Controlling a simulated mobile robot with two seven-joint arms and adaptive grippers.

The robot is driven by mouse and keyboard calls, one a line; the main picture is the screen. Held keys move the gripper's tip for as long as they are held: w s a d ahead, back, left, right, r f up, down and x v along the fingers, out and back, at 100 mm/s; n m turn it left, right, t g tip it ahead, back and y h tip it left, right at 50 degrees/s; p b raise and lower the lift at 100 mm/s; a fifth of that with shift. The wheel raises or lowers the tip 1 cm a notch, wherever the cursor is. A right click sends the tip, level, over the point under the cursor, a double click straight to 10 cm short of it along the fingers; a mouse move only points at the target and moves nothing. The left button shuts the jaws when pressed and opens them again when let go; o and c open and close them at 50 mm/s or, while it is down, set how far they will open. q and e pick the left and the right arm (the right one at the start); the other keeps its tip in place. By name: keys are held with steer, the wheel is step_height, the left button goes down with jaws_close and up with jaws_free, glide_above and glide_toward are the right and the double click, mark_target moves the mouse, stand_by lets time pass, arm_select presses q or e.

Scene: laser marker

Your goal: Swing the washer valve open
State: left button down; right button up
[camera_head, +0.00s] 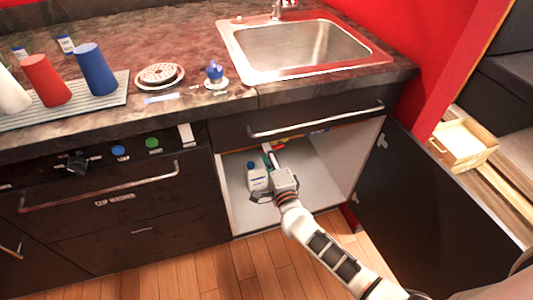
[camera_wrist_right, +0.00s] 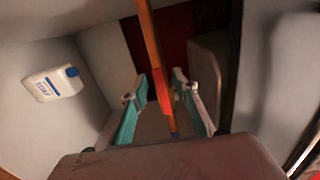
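An orange pipe (camera_wrist_right: 148,35) runs down the back of the open sink cabinet in the right wrist view. A red-orange part (camera_wrist_right: 164,98), which looks like the washer valve's handle, is on its lower length, with a small blue end below. My right gripper (camera_wrist_right: 160,88) is open, its teal-padded fingers on either side of the pipe and red part, with gaps visible. Whether either finger touches is hard to tell. In the head view my right gripper (camera_head: 270,158) reaches into the cabinet and its wrist hides most of the valve. My left gripper is not in view.
A white soap bottle (camera_head: 257,176) with a blue cap stands left of my right gripper; it also shows in the right wrist view (camera_wrist_right: 52,84). The cabinet door (camera_head: 425,195) is open to the right. A drawer with a metal handle (camera_head: 315,122) is above my arm.

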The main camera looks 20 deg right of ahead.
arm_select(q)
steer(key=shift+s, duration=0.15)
arm_select(e)
steer(key=shift+s, duration=0.1)
steer(key=s, duration=1.2)
steer(key=shift+d, duration=0.2)
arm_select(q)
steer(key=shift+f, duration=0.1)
arm_select(e)
steer(key=shift+w, duration=0.1)
